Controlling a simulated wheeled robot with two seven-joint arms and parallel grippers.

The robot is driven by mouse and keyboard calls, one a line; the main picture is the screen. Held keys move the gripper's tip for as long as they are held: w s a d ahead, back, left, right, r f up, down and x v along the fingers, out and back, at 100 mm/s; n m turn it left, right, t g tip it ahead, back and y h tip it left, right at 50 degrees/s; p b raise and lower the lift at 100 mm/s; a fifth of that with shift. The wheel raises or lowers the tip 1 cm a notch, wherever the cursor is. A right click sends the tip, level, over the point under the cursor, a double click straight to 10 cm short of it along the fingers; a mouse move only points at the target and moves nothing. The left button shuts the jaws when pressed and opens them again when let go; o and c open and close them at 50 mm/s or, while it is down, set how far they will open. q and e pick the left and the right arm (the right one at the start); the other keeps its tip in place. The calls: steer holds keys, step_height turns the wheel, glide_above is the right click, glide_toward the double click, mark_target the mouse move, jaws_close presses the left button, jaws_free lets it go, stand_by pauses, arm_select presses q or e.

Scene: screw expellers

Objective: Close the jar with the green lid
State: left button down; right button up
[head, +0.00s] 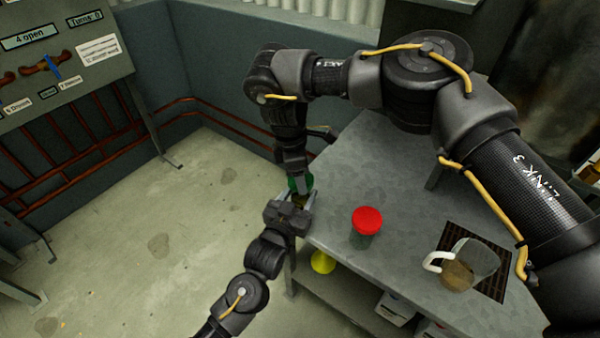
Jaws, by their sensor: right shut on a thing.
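My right gripper (297,178) comes down from above at the table's far left corner and is shut on the green lid (292,185), of which only a small part shows. Just below the lid is a small dark, brownish patch, probably the jar (299,201), mostly hidden by the grippers. I cannot tell whether the lid sits on the jar or just above it. My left gripper (300,197) reaches up from below, its fingers on either side of that patch. Whether they press on it is unclear.
On the grey metal table (400,230) stand a jar with a red lid (367,221) and a glass pitcher (468,262) with brown contents on a dark grate. A yellow object (322,262) lies below the table edge. A control panel (55,50) stands at the upper left.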

steer(key=m+g, duration=0.1)
steer(key=m, duration=0.5)
steer(key=shift+w, duration=0.1)
steer(key=m, duration=0.3)
steer(key=m+y, duration=0.1)
steer(key=m, duration=0.4)
steer(key=shift+d+g, duration=0.1)
steer(key=shift+g, duration=0.3)
steer(key=m, duration=0.3)
steer(key=shift+m+y, duration=0.3)
steer(key=o, duration=0.9)
steer(key=shift+o, duration=0.2)
steer(key=shift+r, duration=2.25)
